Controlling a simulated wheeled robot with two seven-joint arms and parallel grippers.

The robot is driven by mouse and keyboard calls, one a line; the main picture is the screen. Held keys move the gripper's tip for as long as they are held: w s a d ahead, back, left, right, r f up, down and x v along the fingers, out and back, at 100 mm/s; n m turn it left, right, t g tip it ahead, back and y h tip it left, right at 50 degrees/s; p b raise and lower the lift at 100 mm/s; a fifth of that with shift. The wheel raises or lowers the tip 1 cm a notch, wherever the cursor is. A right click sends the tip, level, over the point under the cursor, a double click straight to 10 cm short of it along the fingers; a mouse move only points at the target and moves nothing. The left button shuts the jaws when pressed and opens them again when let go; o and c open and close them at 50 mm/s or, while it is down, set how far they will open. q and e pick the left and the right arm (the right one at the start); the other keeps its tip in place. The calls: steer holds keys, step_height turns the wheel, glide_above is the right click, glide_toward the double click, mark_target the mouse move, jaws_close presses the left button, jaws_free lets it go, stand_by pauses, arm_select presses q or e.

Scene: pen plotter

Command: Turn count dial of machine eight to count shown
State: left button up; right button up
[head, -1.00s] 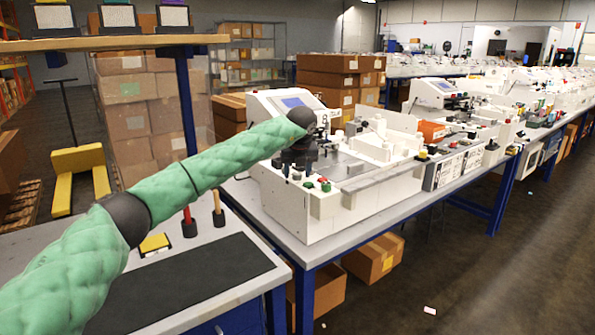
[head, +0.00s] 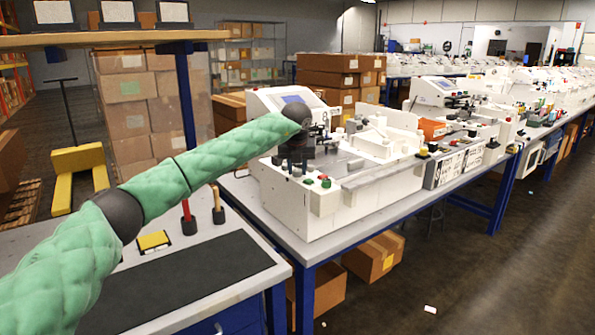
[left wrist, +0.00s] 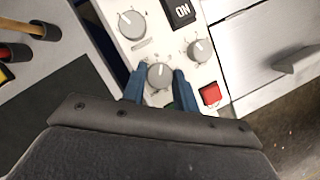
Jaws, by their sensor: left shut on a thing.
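The near white machine (head: 290,212) stands on the bench, with a small tilted screen on top. In the left wrist view its panel (left wrist: 177,45) has three grey round dials. My left gripper (left wrist: 159,90) is shut around the lowest, middle dial (left wrist: 160,74), with one blue finger on each side. The other dials are at the upper left (left wrist: 131,24) and at the right (left wrist: 199,50). The dial scales and any count display are too small to read. In the head view my left gripper (head: 293,168) points down at the machine's front left end. My right gripper is not in view.
Beside the held dial are a black ON switch (left wrist: 181,11) and a red button (left wrist: 210,94). A green object is partly hidden behind the right finger. More machines (head: 466,155) line the bench to the right. A side table (head: 180,285) is at the left front.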

arm_select(q)
steer(key=m+h+b, duration=0.1)
steer(key=m, duration=0.2)
steer(key=shift+a, duration=0.1)
steer(key=shift+m+h, duration=0.5)
steer(key=shift+m, duration=0.7)
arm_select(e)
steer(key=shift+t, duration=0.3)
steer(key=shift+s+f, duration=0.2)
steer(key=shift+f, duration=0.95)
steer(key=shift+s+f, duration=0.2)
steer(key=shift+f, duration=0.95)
arm_select(q)
steer(key=o, duration=1)
